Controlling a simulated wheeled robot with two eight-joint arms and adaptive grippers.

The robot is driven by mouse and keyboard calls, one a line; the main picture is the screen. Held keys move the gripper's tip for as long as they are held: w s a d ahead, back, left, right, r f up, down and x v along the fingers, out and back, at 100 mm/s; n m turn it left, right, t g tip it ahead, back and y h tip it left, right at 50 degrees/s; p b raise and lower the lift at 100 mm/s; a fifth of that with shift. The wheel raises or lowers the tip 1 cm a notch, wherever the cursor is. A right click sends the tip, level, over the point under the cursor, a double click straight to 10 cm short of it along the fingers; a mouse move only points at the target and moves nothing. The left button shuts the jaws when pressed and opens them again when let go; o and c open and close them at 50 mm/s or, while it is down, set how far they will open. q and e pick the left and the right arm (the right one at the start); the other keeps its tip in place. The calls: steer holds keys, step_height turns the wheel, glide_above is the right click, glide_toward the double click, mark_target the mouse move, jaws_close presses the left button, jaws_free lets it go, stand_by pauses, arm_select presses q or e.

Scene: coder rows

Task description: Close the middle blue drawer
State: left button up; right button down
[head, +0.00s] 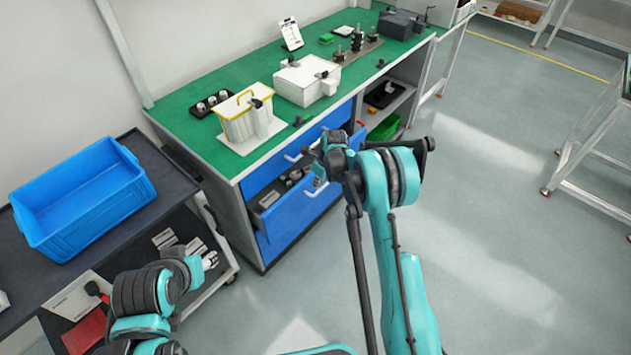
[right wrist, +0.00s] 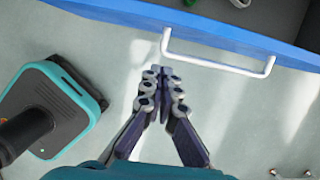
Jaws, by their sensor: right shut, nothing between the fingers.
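The middle blue drawer (head: 298,212) is pulled out of the bench, and its open top shows several small items inside. Its white handle (head: 318,189) is on the front. In the right wrist view, the blue drawer front (right wrist: 215,32) crosses the top, with the white handle (right wrist: 218,67) projecting from it. My right gripper (head: 318,170) is shut and empty near the drawer front. In the wrist view its fingertips (right wrist: 163,76) point at the drawer, just below the handle's left end, seemingly apart from it. My left gripper (head: 209,259) is low at the left, away from the drawer; its finger state is unclear.
Above is another blue drawer (head: 278,165) with a white handle, seemingly closed. The green bench top (head: 205,135) carries a yellow-white box (head: 242,122) and a white box (head: 305,80). A blue crate (head: 85,205) stands on the dark cart at left.

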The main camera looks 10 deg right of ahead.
steer(key=b, duration=0.2)
glide_above(308, 193)
steer(key=s+d, duration=0.2)
steer(key=s, duration=0.1)
step_height(308, 193, down, 5)
steer(key=shift+w+a, duration=0.75)
steer(key=shift+w, duration=0.2)
steer(key=shift+w+a+r+b, duration=0.1)
steer(key=shift+w+a+b, duration=0.25)
steer(key=shift+w, duration=0.1)
